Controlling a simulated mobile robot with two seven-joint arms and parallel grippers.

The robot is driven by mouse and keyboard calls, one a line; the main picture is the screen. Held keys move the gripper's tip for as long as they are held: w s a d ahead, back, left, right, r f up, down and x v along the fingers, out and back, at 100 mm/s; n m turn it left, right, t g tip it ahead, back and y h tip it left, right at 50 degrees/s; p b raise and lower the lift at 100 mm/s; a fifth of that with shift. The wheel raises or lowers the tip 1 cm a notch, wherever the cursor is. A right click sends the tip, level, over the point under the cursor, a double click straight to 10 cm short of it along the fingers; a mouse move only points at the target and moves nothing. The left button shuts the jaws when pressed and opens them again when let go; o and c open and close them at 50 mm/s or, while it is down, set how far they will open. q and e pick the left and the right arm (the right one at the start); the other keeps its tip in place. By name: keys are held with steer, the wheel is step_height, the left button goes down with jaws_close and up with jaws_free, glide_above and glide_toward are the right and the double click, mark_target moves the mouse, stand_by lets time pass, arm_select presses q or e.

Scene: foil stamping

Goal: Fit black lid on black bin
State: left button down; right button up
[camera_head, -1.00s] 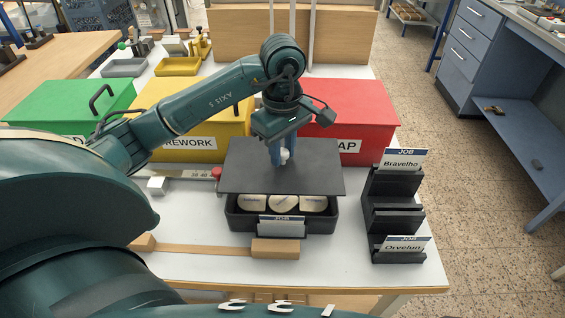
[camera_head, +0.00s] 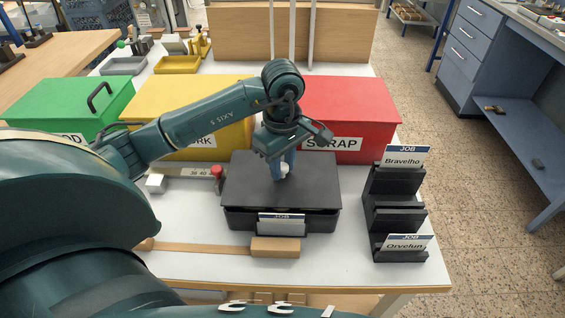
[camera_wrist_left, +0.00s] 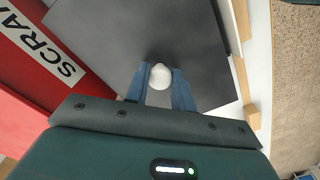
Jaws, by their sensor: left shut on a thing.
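The flat black lid (camera_head: 255,185) lies over the black bin (camera_head: 240,220), covering its opening in the head view. A narrow dark gap shows at the front, so I cannot tell if the lid is fully seated. A job card stands at the bin's front. My left gripper (camera_head: 284,172) is above the lid, shut on its pale round knob. In the left wrist view the gripper (camera_wrist_left: 160,88) has blue fingers on either side of the white knob (camera_wrist_left: 160,75), with the lid (camera_wrist_left: 130,35) beyond. The bin's contents are hidden. My right gripper is not in view.
Behind the bin stand the red SCRAP box (camera_head: 350,115), the yellow box (camera_head: 165,100) and the green box (camera_head: 60,105). A black card rack (camera_head: 392,215) stands to the right. A wooden block (camera_head: 275,247) lies in front.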

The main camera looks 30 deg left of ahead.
mark_target(283, 165)
arm_select(q)
steer(key=c, duration=1.2)
jaws_free()
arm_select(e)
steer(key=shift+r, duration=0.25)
arm_select(q)
steer(key=shift+r, duration=0.15)
steer(key=shift+r+p, duration=0.25)
steer(key=shift+p, duration=0.15)
step_height(283, 165, up, 4)
steer(key=shift+w+r, duration=0.1)
step_height(283, 165, up, 8)
steer(key=shift+r+p, duration=0.15)
steer(key=shift+p, duration=0.4)
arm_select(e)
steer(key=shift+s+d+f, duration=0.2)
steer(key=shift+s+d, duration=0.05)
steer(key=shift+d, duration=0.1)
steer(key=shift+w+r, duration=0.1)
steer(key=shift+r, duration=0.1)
